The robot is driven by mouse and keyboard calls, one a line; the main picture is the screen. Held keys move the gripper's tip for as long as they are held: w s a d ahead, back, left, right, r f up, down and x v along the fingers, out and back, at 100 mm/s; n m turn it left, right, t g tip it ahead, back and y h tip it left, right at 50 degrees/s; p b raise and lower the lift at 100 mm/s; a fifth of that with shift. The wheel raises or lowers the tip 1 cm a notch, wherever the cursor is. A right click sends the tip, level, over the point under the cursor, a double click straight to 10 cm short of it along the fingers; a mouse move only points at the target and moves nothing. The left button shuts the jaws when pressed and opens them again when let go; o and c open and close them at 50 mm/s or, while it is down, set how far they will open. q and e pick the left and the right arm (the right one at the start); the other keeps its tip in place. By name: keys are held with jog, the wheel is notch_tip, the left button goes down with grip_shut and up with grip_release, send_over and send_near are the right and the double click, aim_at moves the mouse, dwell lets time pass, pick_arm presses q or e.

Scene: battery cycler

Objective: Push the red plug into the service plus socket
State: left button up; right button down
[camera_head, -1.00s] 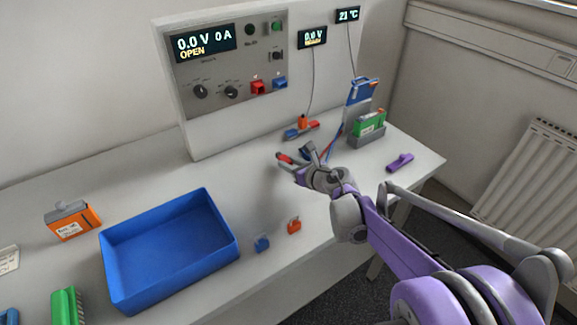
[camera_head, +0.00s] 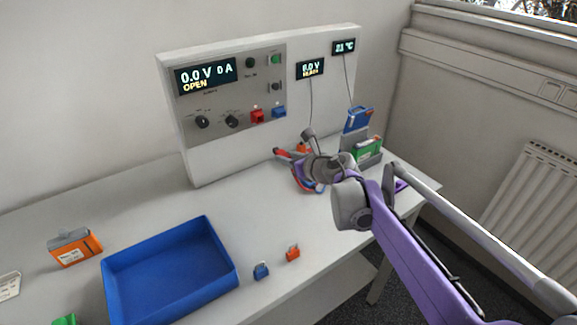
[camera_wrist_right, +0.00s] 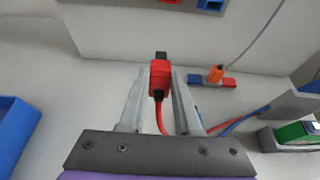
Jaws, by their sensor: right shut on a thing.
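The red plug (camera_wrist_right: 159,76) is between the two fingers of my right gripper (camera_wrist_right: 160,74) in the right wrist view. Its dark tip points away from the gripper and its red cable hangs down behind. In the head view the plug (camera_head: 281,152) shows at the end of my right gripper (camera_head: 288,154), above the table in front of the cycler. A red socket (camera_head: 257,117) sits on the cycler panel beside a blue socket (camera_head: 279,112). Their labels are too small to read. The plug is apart from the red socket and lower. My left gripper is out of view.
A small orange plug on a red and blue base (camera_wrist_right: 216,80) stands right of the red plug. A holder (camera_head: 370,160) with a green battery (camera_head: 366,148) stands farther right. A blue tray (camera_head: 170,271) and orange battery (camera_head: 75,247) are at left.

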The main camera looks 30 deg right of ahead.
aim_at(285, 151)
jog(key=w+r, duration=0.1)
jog(key=r+p, duration=0.1)
jog(key=r, duration=0.1)
jog(key=w+r, duration=0.1)
jog(key=r, duration=0.1)
jog(key=shift+w+d+r, duration=0.15)
jog(key=shift+w+d, duration=0.2)
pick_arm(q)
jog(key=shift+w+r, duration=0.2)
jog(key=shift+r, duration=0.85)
pick_arm(e)
jog(key=shift+w+a, duration=0.2)
jog(key=shift+w, duration=2.65)
pick_arm(q)
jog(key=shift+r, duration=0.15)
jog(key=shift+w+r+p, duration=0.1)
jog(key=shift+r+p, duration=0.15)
jog(key=shift+p, duration=0.25)
pick_arm(e)
jog(key=shift+w+a, duration=0.15)
jog(key=shift+w, duration=1.35)
jog(key=c, duration=0.5)
grip_release()
jog(key=shift+s, duration=0.1)
